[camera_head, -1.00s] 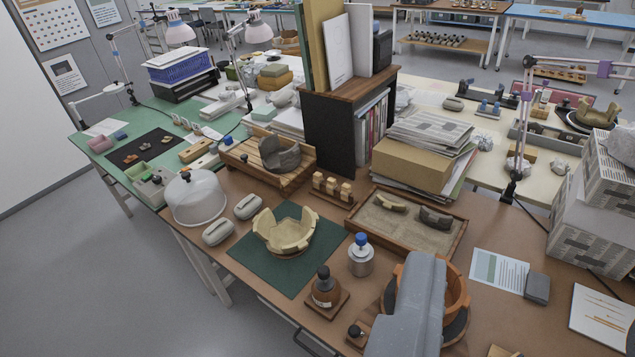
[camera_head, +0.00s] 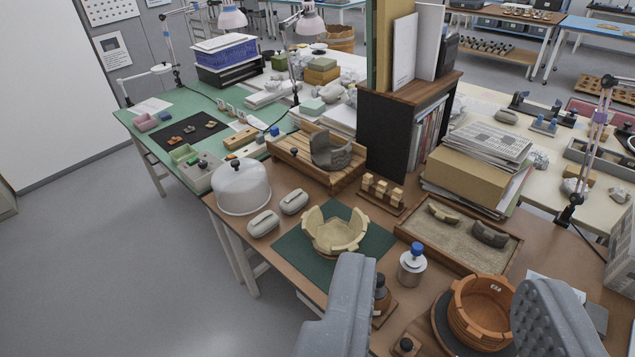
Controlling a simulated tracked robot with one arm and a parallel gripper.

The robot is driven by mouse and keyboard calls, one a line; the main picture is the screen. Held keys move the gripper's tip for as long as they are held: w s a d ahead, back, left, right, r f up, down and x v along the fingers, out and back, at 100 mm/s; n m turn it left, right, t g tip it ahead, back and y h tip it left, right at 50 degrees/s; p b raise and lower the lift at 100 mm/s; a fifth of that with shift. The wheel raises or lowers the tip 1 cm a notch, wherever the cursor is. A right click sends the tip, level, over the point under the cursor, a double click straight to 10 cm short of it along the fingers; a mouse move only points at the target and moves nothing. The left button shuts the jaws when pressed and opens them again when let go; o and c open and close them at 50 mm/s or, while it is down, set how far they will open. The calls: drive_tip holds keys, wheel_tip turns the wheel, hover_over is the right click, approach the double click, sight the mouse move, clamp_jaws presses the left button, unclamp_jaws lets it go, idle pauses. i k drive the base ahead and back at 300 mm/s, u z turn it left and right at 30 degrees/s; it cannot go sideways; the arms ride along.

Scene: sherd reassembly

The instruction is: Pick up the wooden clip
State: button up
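Several small wooden clips (camera_head: 383,188) stand in a row on a dark wooden holder on the brown table, in front of the black shelf box. My gripper (camera_head: 445,272) shows as two grey fingers, wide apart with nothing held between them. It is nearer to the camera than the clips, and they appear above and left of the gap. The fingers hide parts of the table's near side.
A pale broken bowl (camera_head: 335,232) sits on a green mat (camera_head: 290,248). A sand tray (camera_head: 463,238) holds two sherds. A glass dome (camera_head: 241,187) stands left; a slatted wooden tray (camera_head: 292,158) lies behind.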

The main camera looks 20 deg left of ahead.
sight(368, 179)
drive_tip(key=u, duration=1.85)
drive_tip(key=i, duration=2.15)
drive_tip(key=z, duration=2.5)
drive_tip(key=i, duration=0.9)
drive_tip(key=z, duration=0.1)
